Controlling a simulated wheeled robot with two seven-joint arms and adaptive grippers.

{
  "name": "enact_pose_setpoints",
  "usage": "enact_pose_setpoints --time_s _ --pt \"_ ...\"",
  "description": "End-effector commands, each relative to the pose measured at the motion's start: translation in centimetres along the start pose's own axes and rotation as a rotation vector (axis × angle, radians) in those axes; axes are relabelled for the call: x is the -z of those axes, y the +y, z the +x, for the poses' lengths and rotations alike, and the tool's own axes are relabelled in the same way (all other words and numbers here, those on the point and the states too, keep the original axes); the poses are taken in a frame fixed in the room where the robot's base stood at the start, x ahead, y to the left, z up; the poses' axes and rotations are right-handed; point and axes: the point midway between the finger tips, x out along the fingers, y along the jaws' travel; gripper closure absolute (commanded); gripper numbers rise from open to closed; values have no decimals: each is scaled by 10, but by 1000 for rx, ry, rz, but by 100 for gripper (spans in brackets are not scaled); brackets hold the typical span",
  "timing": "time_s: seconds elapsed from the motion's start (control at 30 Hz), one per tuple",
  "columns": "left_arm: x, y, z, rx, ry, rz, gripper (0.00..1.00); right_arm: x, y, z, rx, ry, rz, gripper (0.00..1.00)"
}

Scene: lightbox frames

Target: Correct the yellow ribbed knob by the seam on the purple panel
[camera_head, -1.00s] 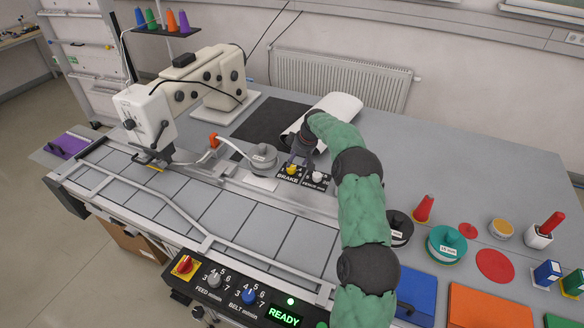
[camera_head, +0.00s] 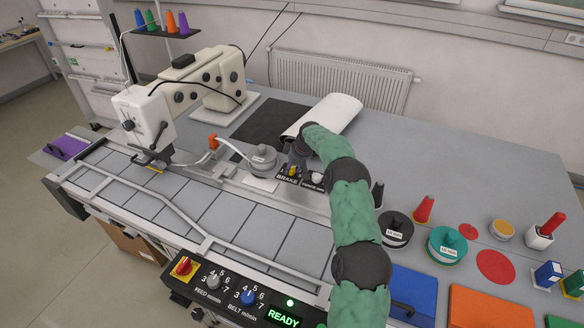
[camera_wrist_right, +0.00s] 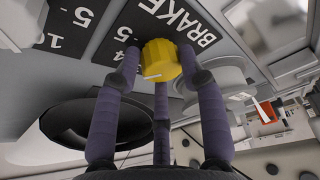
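The yellow ribbed knob (camera_head: 292,170) sits on a small black plate marked BRAKE, beside a pale knob (camera_head: 317,178). In the right wrist view the yellow knob (camera_wrist_right: 161,60) has a white pointer line, facing lower left. My right gripper (camera_head: 297,160) is at this knob, its purple fingers (camera_wrist_right: 159,62) around its sides and appearing to touch it. The fingers partly hide the plate's scale. The plate under the knob looks black; a flat purple panel (camera_head: 68,146) lies at the far left. My left gripper is out of view.
A grey weight-like disc (camera_head: 262,158) stands just left of the knob. A white roll (camera_head: 335,112) lies behind my right gripper. The sewing machine (camera_head: 147,118) stands at left. A control panel (camera_head: 230,293) with several knobs is in front. Spools and coloured blocks crowd the right side.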

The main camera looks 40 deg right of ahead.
Motion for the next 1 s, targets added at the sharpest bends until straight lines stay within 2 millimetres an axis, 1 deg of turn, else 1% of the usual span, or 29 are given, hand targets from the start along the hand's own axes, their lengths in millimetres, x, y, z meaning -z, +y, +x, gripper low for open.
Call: enact_pose_setpoints --time_s 0.73,1.0 --pt "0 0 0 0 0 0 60 4 -5 0 -4 5 24 92" --pt "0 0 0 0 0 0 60 5 -6 0 -40 3 109 92"
